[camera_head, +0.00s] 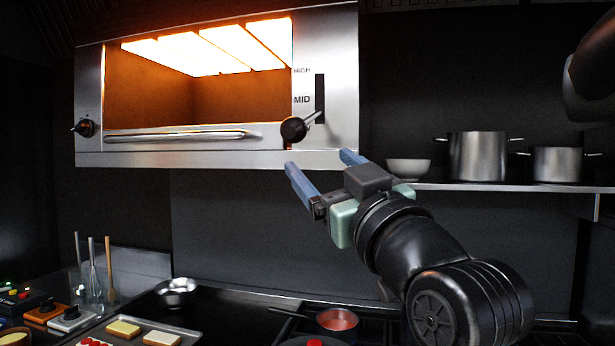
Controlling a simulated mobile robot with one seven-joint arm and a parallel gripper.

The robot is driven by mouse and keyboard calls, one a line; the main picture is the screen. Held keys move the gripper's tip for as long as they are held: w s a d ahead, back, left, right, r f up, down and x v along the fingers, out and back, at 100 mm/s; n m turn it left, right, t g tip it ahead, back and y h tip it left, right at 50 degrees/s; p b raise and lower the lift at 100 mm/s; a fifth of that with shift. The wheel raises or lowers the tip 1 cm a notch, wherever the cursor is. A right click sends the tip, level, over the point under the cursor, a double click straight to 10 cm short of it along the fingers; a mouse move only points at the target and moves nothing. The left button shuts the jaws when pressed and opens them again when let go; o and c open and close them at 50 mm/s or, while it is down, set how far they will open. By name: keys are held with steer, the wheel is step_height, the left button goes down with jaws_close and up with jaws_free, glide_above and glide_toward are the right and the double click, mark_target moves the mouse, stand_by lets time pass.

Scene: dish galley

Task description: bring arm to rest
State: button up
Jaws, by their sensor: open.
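My gripper (320,162) is open, with two blue fingers spread apart and nothing between them. It is raised above the counter, in front of the lower right edge of the wall grill (215,159) in the picture. My arm reaches up to it from the lower right. The grill's black-knobbed lever (294,130) shows just above the fingers, beside the MID mark. I cannot tell whether the fingers touch the grill.
A shelf (480,187) at right holds a white bowl (408,168) and two steel pots (477,156). Below are a pan with red contents (338,320), a metal bowl (176,291), a tray with bread slices (190,338) and utensils in a glass jar (94,290).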

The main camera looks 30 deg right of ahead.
steer(key=shift+s, duration=0.1)
steer(key=a+r+t+y+p, duration=0.1)
steer(key=a+r, duration=0.1)
steer(key=a, duration=0.5)
steer(key=a+r+t+y+p, duration=0.2)
steer(key=a, duration=0.6)
steer(key=s+a+r+t+y+p, duration=0.1)
steer(key=s+a+r+t+p, duration=0.1)
steer(key=s+a, duration=0.8)
steer(key=a, duration=0.2)
steer(key=shift+a+r+t+y, duration=0.3)
steer(key=shift+a+r, duration=0.1)
steer(key=shift+c, duration=0.3)
